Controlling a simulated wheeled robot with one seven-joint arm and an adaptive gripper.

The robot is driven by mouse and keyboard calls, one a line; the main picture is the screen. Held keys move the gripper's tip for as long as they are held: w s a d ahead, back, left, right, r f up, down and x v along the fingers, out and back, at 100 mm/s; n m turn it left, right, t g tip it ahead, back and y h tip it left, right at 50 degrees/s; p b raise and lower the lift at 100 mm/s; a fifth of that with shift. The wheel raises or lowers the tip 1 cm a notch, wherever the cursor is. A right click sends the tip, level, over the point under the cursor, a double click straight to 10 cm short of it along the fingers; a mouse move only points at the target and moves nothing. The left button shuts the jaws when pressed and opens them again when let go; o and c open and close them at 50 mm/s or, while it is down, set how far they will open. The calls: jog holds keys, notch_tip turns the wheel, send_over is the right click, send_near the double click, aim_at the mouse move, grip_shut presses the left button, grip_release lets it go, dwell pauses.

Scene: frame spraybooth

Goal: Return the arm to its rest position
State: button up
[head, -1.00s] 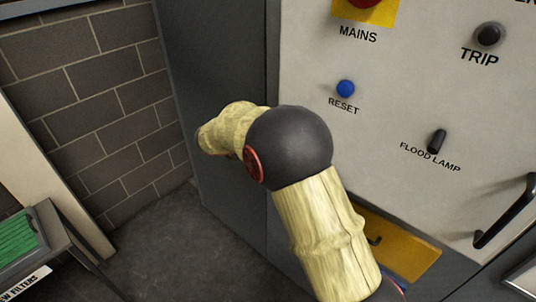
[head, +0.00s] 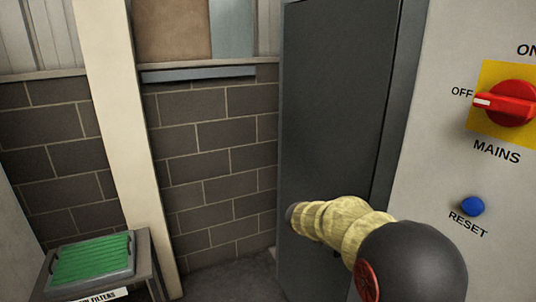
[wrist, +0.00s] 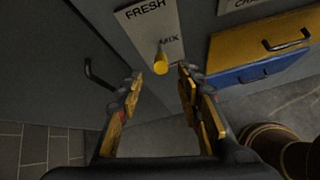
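My gripper (wrist: 160,80) shows in the wrist view with its two yellow-padded fingers apart and nothing held between them. My arm (head: 340,221), in a pale yellow sleeve with a dark round joint, reaches across the lower right of the head view in front of the cabinet. The gripper itself cannot be made out in the head view. Beyond the fingertips in the wrist view is a small yellow knob (wrist: 160,67) by a plate marked FRESH and MIX; I cannot tell the exact gap.
A grey panel carries the red mains switch (head: 506,103), pointing to OFF, and a blue reset button (head: 472,206). A dark cabinet side (head: 335,100) stands beside my arm. A green filter (head: 92,259) lies in a tray at lower left. Yellow and blue drawers (wrist: 260,45) show in the wrist view.

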jog(key=s+a+f+m+g+y, duration=0.2)
jog(key=s+a+f+m+y, duration=0.25)
jog(key=s, duration=0.45)
jog(key=s+a+m+t+y+b, duration=0.1)
jog(key=s+a+m+b, duration=0.2)
jog(key=s, duration=0.6)
jog(key=s+a+m+t+y+b, duration=0.1)
jog(key=s+a+m+y+b, duration=0.1)
jog(key=s+m+b, duration=0.4)
jog(key=s+a+m+t+y+b, duration=0.1)
jog(key=s+a+m+b, duration=0.3)
jog(key=s, duration=0.8)
jog(key=shift+a+f+m+t+y+b, duration=0.15)
jog(key=shift+f+m+t+y+b, duration=0.2)
jog(key=shift+m+t+b, duration=0.4)
jog(key=shift+o, duration=0.3)
